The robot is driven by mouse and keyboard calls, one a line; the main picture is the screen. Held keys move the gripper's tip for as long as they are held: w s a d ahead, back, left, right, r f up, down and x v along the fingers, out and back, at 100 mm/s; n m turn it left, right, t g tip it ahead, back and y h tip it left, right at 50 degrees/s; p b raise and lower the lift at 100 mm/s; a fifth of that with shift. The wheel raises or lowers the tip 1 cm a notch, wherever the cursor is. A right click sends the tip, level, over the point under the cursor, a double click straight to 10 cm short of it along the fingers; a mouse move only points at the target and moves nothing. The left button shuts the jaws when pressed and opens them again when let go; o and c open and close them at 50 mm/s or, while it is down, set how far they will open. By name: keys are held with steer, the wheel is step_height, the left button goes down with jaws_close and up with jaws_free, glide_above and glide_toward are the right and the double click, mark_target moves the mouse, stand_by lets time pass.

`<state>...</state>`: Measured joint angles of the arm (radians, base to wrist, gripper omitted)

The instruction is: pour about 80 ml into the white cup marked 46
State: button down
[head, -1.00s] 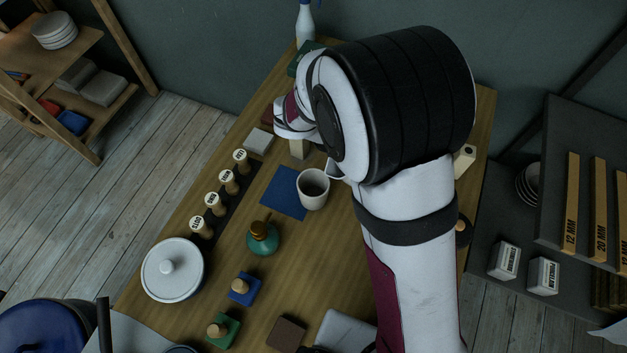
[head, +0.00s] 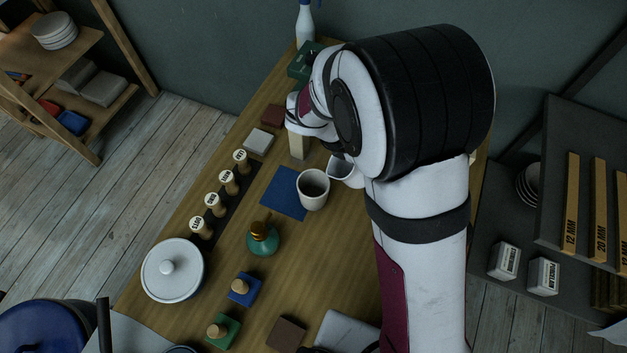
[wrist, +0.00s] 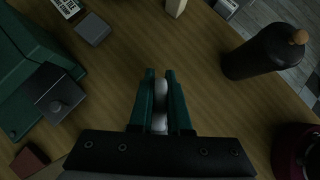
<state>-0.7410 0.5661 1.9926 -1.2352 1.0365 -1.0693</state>
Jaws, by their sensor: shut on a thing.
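A white cup (head: 313,195) stands upright on the wooden table at the right edge of a blue mat (head: 283,190). No number on it is readable from here. A second white vessel (head: 346,174) shows just right of the cup, partly covered by my arm; whether they touch is unclear. In the wrist view my gripper (wrist: 160,78) is shut on a narrow white piece (wrist: 160,103) between its teal fingers. It looks like part of that white vessel, though the rest of it is hidden there. The gripper's fingers are hidden behind my arm in the head view.
A row of labelled wooden stamps (head: 213,204) and a white lidded pot (head: 172,268) stand left. In the wrist view, a dark cylinder with a wooden knob (wrist: 265,52) stands right, and a green box (wrist: 38,75) left.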

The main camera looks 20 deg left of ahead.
stand_by(0.9)
steer(key=w+d+f+g+y, duration=0.2)
steer(key=f+y, duration=0.1)
steer(key=w+d+f+g+y, duration=0.1)
steer(key=f, duration=0.1)
steer(key=shift+d+f+g, duration=0.25)
steer(key=shift+d+g, duration=0.05)
steer(key=shift+d, duration=0.05)
steer(key=shift+w+d+f+g+y, duration=0.2)
steer(key=shift+f+g+y, duration=0.2)
steer(key=shift+y, duration=0.1)
steer(key=shift+w+d+f+g+y, duration=0.2)
steer(key=shift+f+g+y, duration=0.15)
steer(key=shift+y, duration=0.15)
